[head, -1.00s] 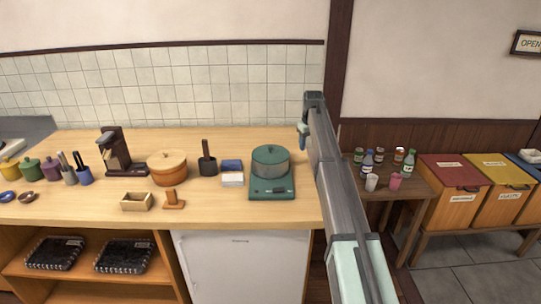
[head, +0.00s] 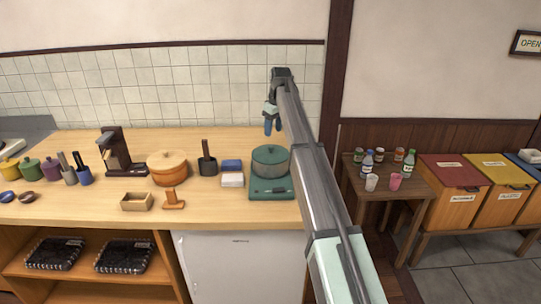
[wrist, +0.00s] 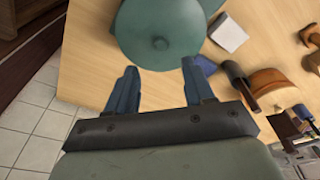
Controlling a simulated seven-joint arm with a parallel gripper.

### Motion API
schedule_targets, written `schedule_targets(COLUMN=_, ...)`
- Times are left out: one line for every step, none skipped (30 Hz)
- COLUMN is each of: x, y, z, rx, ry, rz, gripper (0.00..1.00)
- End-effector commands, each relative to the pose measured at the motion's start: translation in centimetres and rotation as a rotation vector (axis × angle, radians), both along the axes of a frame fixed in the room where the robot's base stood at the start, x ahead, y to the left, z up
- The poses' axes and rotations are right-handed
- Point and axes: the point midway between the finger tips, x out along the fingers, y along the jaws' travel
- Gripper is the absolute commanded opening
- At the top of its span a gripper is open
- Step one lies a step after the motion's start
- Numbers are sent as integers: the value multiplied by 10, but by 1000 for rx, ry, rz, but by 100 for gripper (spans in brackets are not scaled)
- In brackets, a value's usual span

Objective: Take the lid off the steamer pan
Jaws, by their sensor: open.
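A dark green steamer pan (head: 270,167) stands on a green hot plate (head: 271,190) on the wooden counter. Its round green lid (head: 270,153) sits on top; the wrist view shows the lid (wrist: 140,25) from above, with its small knob (wrist: 160,43) near the middle. My gripper (head: 271,126) is above the pan in the head view, its fingers pointing down. In the wrist view my open gripper (wrist: 160,68) has its two blue fingers apart with nothing between them, the lid lying just beyond the tips. The lid's upper edge is cut off there.
A white-and-blue box pair (head: 232,173), a dark tool holder (head: 207,160) and an orange pot (head: 167,168) stand left of the pan. A tiled wall (head: 180,90) rises behind. The front of the counter (head: 230,213) is clear.

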Motion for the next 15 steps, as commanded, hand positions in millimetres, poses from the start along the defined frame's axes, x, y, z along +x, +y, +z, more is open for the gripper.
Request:
schedule_targets(x=0, y=1, z=-9, rx=0, ry=1, rz=0, gripper=52)
schedule_targets(x=1, y=1, z=-14, rx=-1, ry=1, rz=0, gripper=52)
schedule_targets(x=1, y=2, z=-19, rx=-1, ry=1, rz=0, gripper=52)
schedule_targets(x=2, y=2, z=-21, rx=0, ry=0, rz=0, gripper=52)
schedule_targets(x=2, y=3, z=-23, rx=0, ry=0, rz=0, gripper=52)
schedule_targets(x=2, y=3, z=-25, rx=0, ry=0, rz=-1, gripper=52)
schedule_targets(x=3, y=3, z=-26, rx=0, ry=0, rz=-1, gripper=52)
schedule_targets(x=3, y=3, z=-27, rx=-1, ry=-1, rz=-1, gripper=52)
schedule_targets(x=3, y=3, z=-29, rx=-1, ry=-1, rz=-1, gripper=52)
schedule_targets(x=3, y=3, z=-30, rx=0, ry=0, rz=-1, gripper=52)
schedule_targets(x=3, y=4, z=-32, rx=0, ry=0, rz=-1, gripper=52)
schedule_targets(x=3, y=4, z=-35, rx=0, ry=0, rz=-1, gripper=52)
schedule_targets(x=3, y=5, z=-38, rx=0, ry=0, rz=-1, gripper=52)
schedule_targets(x=3, y=5, z=-42, rx=0, ry=0, rz=-1, gripper=52)
schedule_targets(x=3, y=6, z=-47, rx=0, ry=0, rz=-1, gripper=52)
